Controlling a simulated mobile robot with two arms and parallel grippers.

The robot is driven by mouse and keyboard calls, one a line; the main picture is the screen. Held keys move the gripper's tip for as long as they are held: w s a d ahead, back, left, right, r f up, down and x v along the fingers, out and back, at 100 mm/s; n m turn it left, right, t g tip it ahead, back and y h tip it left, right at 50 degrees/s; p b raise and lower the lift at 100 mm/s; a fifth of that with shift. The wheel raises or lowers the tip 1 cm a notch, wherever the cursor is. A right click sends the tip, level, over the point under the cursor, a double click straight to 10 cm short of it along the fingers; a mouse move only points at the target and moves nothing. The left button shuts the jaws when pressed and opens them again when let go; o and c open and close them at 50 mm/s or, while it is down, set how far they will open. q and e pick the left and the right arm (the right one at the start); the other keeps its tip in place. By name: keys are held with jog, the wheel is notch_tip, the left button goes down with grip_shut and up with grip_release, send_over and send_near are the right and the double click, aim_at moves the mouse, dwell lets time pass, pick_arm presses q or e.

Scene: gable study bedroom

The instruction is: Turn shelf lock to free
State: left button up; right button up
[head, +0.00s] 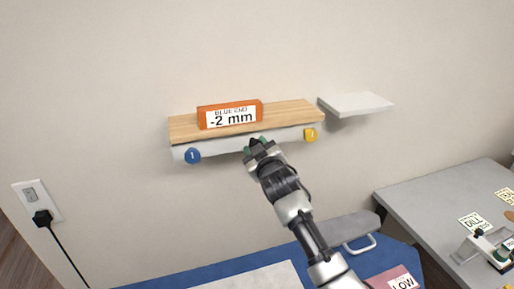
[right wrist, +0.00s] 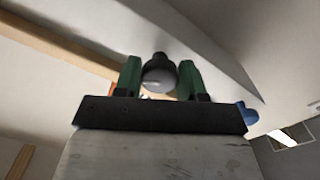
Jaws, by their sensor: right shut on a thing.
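The wooden shelf (head: 290,112) is on the wall with a pale front rail (head: 222,146) below it. A blue disc marked 1 (head: 193,156) is at the rail's left end and a yellow disc (head: 310,135) at its right. My right gripper (head: 257,146) is at the middle of the rail. In the right wrist view its green fingers (right wrist: 160,82) are on either side of a dark round knob (right wrist: 158,72), shut on it. The knob, which looks like the shelf lock, is mostly hidden by the gripper in the head view. Its turn position cannot be told. My left gripper is not in view.
An orange block labelled "BLUE END -2 mm" (head: 230,115) stands on the shelf. A small white shelf (head: 356,104) is to the right. Below are a blue surface (head: 205,280) and a grey table (head: 440,205) with cards. A wall socket (head: 38,198) has a plugged-in cord.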

jog(key=n+p, duration=0.2)
jog(key=n, duration=1)
dwell(0.7)
jog(key=o, duration=0.9)
jog(key=b+v, duration=0.2)
jog(key=v, duration=0.8)
jog(key=shift+s+d, duration=0.15)
jog(key=shift+s, duration=0.25)
